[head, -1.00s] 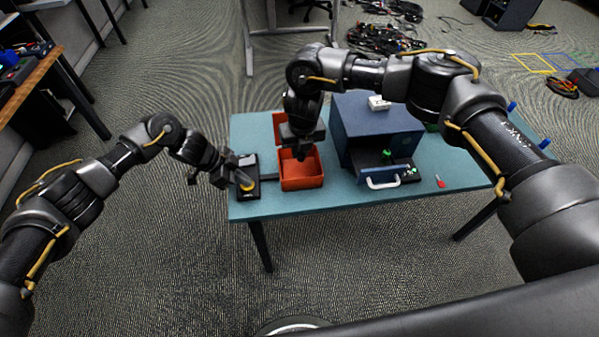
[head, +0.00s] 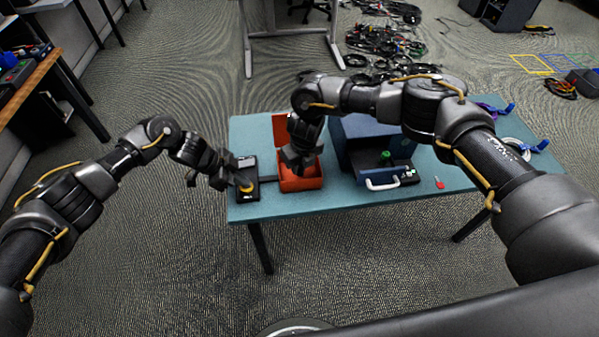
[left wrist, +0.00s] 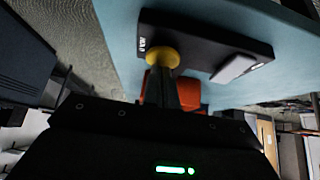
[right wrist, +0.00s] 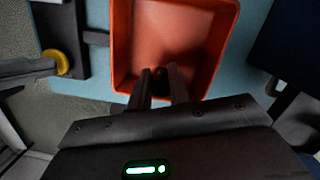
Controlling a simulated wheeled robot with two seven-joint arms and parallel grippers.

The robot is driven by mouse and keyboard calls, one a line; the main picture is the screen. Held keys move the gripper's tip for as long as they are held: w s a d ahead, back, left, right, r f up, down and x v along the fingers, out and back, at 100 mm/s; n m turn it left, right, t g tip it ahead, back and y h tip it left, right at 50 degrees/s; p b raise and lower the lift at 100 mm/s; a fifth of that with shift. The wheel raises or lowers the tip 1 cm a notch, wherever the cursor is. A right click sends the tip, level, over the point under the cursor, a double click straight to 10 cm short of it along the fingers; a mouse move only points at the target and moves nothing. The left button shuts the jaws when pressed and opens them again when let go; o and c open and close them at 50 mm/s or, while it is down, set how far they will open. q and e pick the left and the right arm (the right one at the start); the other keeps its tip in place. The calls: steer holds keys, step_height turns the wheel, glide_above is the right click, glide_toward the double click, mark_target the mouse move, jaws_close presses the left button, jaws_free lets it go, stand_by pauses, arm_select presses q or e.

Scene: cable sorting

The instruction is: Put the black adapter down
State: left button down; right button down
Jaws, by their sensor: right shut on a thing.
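My right gripper (right wrist: 162,88) is over the orange bin (right wrist: 122,50) in the right wrist view. Its fingers are shut on a small dark thing, the black adapter (right wrist: 160,73), which is mostly hidden between them. In the head view this gripper (head: 299,162) hangs over the open orange bin (head: 312,184), and the adapter cannot be made out. My left gripper (head: 240,183) is at the yellow knob (head: 247,188) of a flat black device (head: 246,166). In the left wrist view its fingers look closed together, with tips at the yellow knob (left wrist: 162,57); nothing shows between them.
A dark blue box (head: 357,135) stands right of the bin, with a pulled-out drawer and white handle (head: 382,184) in front. A small red thing (head: 439,183) lies on the teal table. Purple and white cables (head: 516,145) lie at the right end. The front table edge is clear.

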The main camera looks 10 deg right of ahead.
mark_target(299, 172)
steer(key=shift+f, duration=2.2)
steer(key=c, duration=1.3)
jaws_free()
steer(key=shift+r, duration=0.15)
steer(key=shift+r, duration=0.35)
step_height(299, 172, up, 12)
steer(key=s, duration=0.1)
steer(key=shift+s+d+f, duration=0.2)
steer(key=shift+s+d, duration=0.2)
